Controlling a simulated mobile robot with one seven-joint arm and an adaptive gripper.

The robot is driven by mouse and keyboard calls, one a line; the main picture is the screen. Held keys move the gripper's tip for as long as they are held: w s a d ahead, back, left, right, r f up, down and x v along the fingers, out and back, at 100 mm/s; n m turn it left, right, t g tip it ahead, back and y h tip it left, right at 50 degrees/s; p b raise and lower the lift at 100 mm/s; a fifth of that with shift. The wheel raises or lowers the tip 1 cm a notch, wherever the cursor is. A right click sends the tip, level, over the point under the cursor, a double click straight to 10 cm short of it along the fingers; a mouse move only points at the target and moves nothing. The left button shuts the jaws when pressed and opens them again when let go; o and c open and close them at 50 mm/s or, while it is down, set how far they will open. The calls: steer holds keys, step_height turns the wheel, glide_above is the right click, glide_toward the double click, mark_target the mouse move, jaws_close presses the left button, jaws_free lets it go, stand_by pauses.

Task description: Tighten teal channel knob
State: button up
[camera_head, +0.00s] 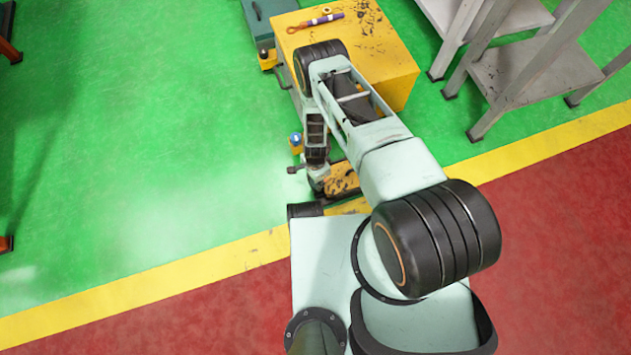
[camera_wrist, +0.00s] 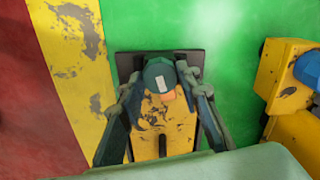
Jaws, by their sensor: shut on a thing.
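The teal knob (camera_wrist: 160,77) shows in the wrist view, with a white mark on its top and an orange patch at its near edge. It sits at the far end of a worn yellow fixture (camera_wrist: 150,135) on a dark base plate. My gripper (camera_wrist: 161,83) is shut on the knob, one finger on each side of it. In the head view my gripper (camera_head: 318,177) is small and low beside the yellow fixture, and my arm hides much of it. I cannot make out the teal knob there.
A blue knob (camera_wrist: 310,70) on a yellow block stands to the right in the wrist view; a blue-topped yellow post (camera_head: 295,142) shows in the head view. Grey metal stands (camera_head: 535,70) are at right.

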steer(key=shift+m, duration=0.6)
steer(key=shift+r+b, duration=0.1)
steer(key=shift+b, duration=0.25)
steer(key=o, duration=1.1)
step_height(320, 180, up, 12)
stand_by(0.3)
